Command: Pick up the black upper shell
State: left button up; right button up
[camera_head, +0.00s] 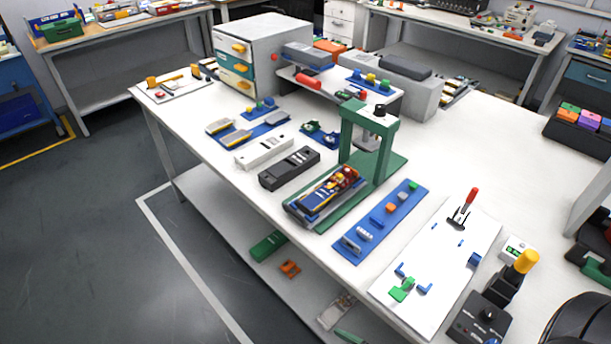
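The black upper shell (289,168) lies flat on the white table, near its front-left edge. It is a long dark block with slots in its top. A white shell of similar shape (264,153) lies just behind it to the left, apart from it. To its right, a tray with a blue and yellow assembly (325,196) sits on the base of the green press. Nothing covers the black shell. Neither of my grippers shows in the head view.
The green press (376,137) stands upright right of the black shell. Blue mats with small parts (352,254) lie nearby. A drawer cabinet (262,52) stands at the back left. The table's right back part is clear.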

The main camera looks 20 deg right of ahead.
aim_at(281, 173)
jog(key=i+j, duration=0.3)
jog(key=i, duration=0.15)
jog(key=i+j, duration=0.25)
jog(key=i, duration=0.2)
jog(key=i+j, duration=0.3)
jog(key=i, duration=0.15)
jog(key=i+j, duration=0.25)
jog(key=i, duration=0.2)
jog(key=i+j+z, duration=0.6)
